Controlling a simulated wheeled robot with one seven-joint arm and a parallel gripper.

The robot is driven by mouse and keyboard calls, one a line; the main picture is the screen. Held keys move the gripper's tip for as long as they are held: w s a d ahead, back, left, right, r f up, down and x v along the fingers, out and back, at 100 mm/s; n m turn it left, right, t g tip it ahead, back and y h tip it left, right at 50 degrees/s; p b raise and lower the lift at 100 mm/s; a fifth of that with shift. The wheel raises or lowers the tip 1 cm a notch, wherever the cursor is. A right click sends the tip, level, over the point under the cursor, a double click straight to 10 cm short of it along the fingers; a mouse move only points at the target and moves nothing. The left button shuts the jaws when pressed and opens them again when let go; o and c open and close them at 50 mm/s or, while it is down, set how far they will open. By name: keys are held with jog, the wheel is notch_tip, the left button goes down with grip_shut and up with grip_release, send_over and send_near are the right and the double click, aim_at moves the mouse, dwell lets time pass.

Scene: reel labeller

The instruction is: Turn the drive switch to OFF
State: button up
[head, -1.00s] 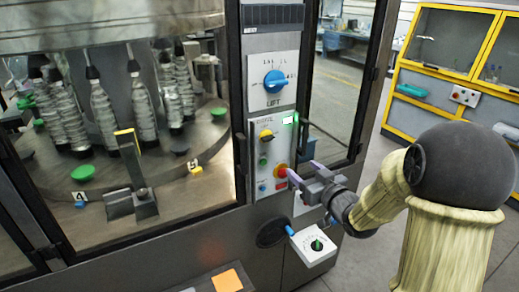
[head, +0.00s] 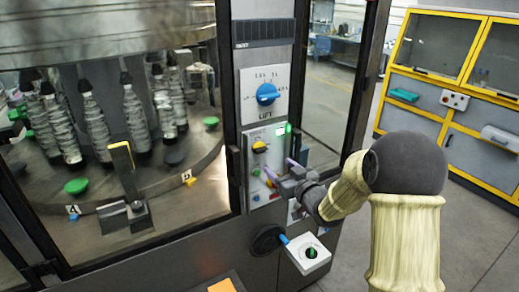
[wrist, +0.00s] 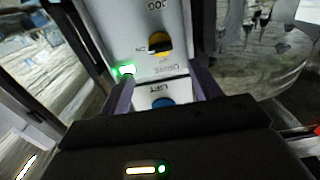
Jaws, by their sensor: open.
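The drive switch (head: 260,147) is a yellow round knob with a black handle on the lower grey control panel (head: 254,182). In the wrist view, where the panel appears upside down, the switch (wrist: 160,43) has its black handle level, with its left end by the ON label. Other marks by it are too small to read surely. My gripper (head: 281,169) is open and empty in front of the panel, below and right of the switch. In the wrist view its purple fingers (wrist: 162,88) stand apart, with the switch beyond them; I see no contact.
A blue LIFT knob (head: 267,94) sits on the plate above and also shows in the wrist view (wrist: 163,103). A green light (head: 281,130) glows beside the switch. A glazed machine cabinet stands at left.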

aim_at(263, 152)
jog(key=p+x, duration=0.3)
jog(key=x, duration=0.7)
jog(key=shift+a+p, duration=0.1)
jog(key=shift+p, duration=0.3)
